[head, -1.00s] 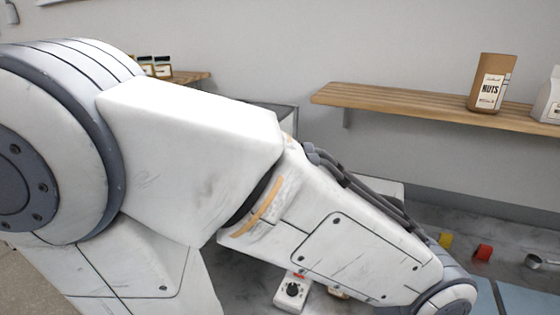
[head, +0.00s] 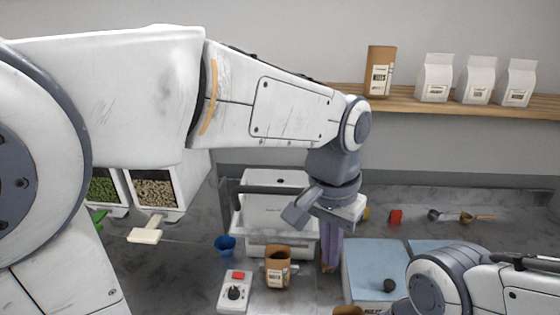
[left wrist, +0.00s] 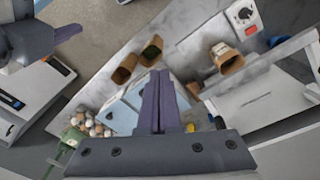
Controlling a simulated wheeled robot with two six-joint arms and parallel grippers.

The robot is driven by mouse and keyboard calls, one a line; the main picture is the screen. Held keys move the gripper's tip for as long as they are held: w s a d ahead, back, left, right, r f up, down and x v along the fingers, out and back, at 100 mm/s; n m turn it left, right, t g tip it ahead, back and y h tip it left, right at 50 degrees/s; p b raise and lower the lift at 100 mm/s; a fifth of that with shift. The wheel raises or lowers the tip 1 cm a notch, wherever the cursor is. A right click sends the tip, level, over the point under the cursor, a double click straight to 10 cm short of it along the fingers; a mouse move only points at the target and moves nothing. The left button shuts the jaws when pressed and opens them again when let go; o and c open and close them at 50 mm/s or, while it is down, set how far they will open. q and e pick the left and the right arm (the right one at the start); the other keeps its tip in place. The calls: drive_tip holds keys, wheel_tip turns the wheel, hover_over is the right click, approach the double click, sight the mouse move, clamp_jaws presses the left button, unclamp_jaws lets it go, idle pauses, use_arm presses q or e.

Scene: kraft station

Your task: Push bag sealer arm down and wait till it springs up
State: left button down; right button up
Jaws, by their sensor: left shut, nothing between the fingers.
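The bag sealer (head: 281,208) is a white machine behind the small paper bag, with a dark bar, apparently its arm, (head: 270,189) across it. My left forearm passes above it. My left gripper (head: 330,268) points down at the sealer's right side, its purple fingers shut and empty. I cannot tell whether they touch the sealer. In the left wrist view, the shut fingers (left wrist: 158,75) are in the middle and the sealer (left wrist: 285,92) is to the right.
An open paper bag (head: 279,268) and a white box with a dial and red switch (head: 236,292) stand in front of the sealer. A blue cup (head: 226,245) is left of the bag. My right arm is at lower right.

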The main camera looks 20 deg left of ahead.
use_arm(q)
drive_tip(key=w+a+r+n+p, duration=0.1)
drive_tip(key=w+a+r+n, duration=0.2)
drive_tip(key=w+a+r, duration=0.3)
drive_tip(key=w+a+r+n+y+p, duration=0.1)
drive_tip(key=w+a+r+n, duration=0.3)
drive_tip(key=r, duration=0.9)
drive_tip(key=w+a+p, duration=0.1)
drive_tip(key=w+a, duration=0.2)
drive_tip(key=a, duration=0.2)
drive_tip(key=shift+w, duration=0.15)
drive_tip(key=shift+f, duration=0.15)
wheel_tip(320, 180, down, 13)
drive_tip(key=s+p, duration=0.1)
drive_tip(key=s, duration=0.1)
drive_tip(key=shift+d+p, duration=0.35)
